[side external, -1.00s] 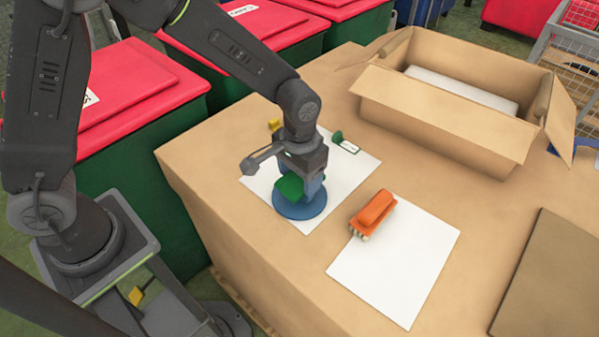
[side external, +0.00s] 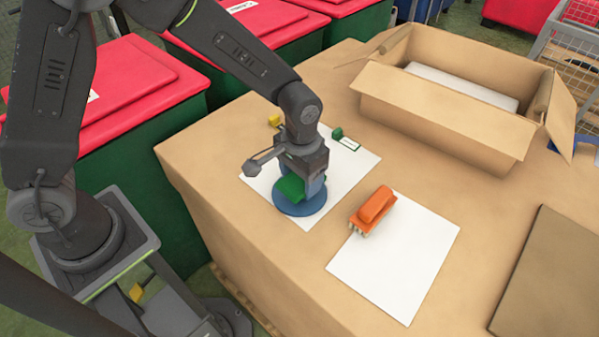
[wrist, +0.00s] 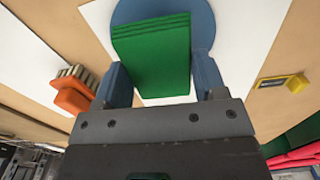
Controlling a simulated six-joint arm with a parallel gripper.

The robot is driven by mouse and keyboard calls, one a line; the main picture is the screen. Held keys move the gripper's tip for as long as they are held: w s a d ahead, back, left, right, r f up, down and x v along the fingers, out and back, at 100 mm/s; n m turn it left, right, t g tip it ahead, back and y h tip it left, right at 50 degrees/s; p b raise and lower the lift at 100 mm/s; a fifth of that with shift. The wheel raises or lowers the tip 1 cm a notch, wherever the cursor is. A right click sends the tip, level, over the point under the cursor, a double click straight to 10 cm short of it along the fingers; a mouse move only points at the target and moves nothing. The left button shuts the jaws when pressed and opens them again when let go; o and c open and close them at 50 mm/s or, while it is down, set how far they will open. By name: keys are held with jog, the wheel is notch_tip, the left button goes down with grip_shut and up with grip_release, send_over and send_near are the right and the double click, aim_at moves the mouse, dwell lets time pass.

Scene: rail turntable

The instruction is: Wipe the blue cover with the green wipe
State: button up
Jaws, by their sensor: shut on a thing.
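The blue cover (side external: 303,209) is a round disc lying on a white sheet on the cardboard-topped work surface. It also shows at the top of the wrist view (wrist: 203,24), partly hidden by the wipe. The green wipe (side external: 291,188) is a folded block that lies over the cover; it fills the middle of the wrist view (wrist: 152,55). My gripper (side external: 308,190) points down over the cover. Its blue fingers are shut on the wipe, one on each side in the wrist view (wrist: 164,80). The wipe appears to touch the cover.
An orange brush (side external: 373,210) lies on a second white sheet (side external: 395,265) to the right. A yellow item (side external: 274,121) and a small green item (side external: 338,133) with a label lie behind my gripper. An open cardboard box (side external: 440,120) stands at the back right.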

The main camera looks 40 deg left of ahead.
jog(key=shift+w+d, duration=0.1)
jog(key=shift+d, duration=1)
jog(key=shift+s+a+f, duration=0.1)
jog(key=shift+s+a, duration=0.05)
jog(key=shift+a, duration=1.15)
jog(key=shift+s+a+f, duration=0.1)
jog(key=shift+s+a, duration=0.05)
jog(key=shift+a, duration=1.1)
jog(key=shift+w+d, duration=0.2)
jog(key=shift+d, duration=2.35)
jog(key=shift+s+a+r, duration=0.1)
jog(key=shift+a+r, duration=0.05)
jog(key=shift+a, duration=1.1)
jog(key=shift+s+a+r, duration=0.1)
jog(key=shift+a+r, duration=0.05)
jog(key=shift+a, duration=1.1)
jog(key=shift+w+d+f, duration=0.1)
jog(key=shift+w+d, duration=0.05)
jog(key=shift+d, duration=1.1)
jog(key=shift+w+d, duration=0.15)
jog(key=shift+d, duration=1.1)
jog(key=shift+s+a+f, duration=0.1)
jog(key=shift+s+a, duration=0.05)
jog(key=shift+a, duration=1.15)
jog(key=shift+s+a+f, duration=0.1)
jog(key=shift+s+a, duration=0.05)
jog(key=shift+a, duration=1.1)
jog(key=shift+r, duration=0.1)
